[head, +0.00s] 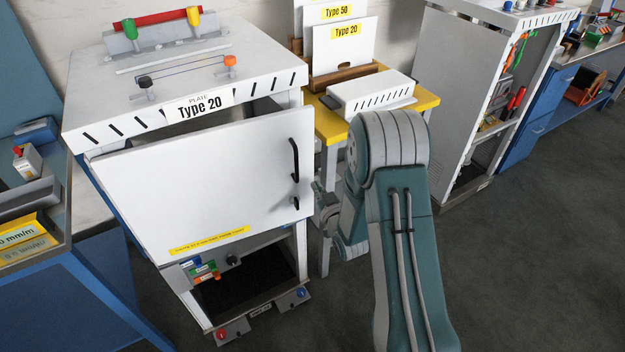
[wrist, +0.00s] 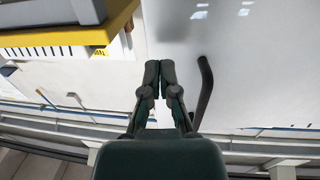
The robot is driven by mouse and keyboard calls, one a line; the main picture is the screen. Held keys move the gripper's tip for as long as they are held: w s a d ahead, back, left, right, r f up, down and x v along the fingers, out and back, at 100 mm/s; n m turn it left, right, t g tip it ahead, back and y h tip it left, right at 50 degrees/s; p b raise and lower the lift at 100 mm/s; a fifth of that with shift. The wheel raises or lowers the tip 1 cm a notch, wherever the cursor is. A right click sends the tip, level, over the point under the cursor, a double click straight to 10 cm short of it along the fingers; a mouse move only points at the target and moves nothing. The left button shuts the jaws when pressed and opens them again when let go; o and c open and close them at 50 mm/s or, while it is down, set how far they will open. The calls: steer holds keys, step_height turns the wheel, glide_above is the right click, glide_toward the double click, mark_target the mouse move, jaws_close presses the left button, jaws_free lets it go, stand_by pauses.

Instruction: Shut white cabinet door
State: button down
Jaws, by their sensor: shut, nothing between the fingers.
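The white cabinet door (head: 200,185) stands ajar on the white cabinet marked Type 20 (head: 255,82). A dark gap shows between the door's top edge and the cabinet top. The door's black handle (head: 294,160) is near its right edge. My gripper (head: 319,193) is just right of that edge, small and partly hidden in the head view. In the wrist view my gripper (wrist: 160,68) has its fingertips together and empty. The door (wrist: 250,70) fills the right there, and the handle (wrist: 204,90) is just right of the fingers. I cannot tell whether the fingers touch the door.
A yellow table (head: 425,102) with a white slotted box (head: 370,92) stands right of the cabinet. An open white cabinet (head: 455,95) is farther right. A bench (head: 60,215) stands close on the left. Grey floor is clear at the lower right.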

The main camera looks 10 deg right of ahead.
mark_target(310, 175)
steer(key=shift+w+a, duration=0.15)
steer(key=shift+w, duration=0.65)
steer(key=shift+w+a, duration=0.15)
steer(key=shift+w, duration=0.65)
steer(key=w, duration=0.2)
steer(key=w+n+y, duration=0.1)
steer(key=w, duration=0.1)
steer(key=w+a+y, duration=0.1)
steer(key=w, duration=0.1)
steer(key=shift+w+r+n+g+y, duration=0.15)
steer(key=shift+w+n+g+y, duration=0.15)
steer(key=shift+w+n+y, duration=0.1)
steer(key=shift+a, duration=0.2)
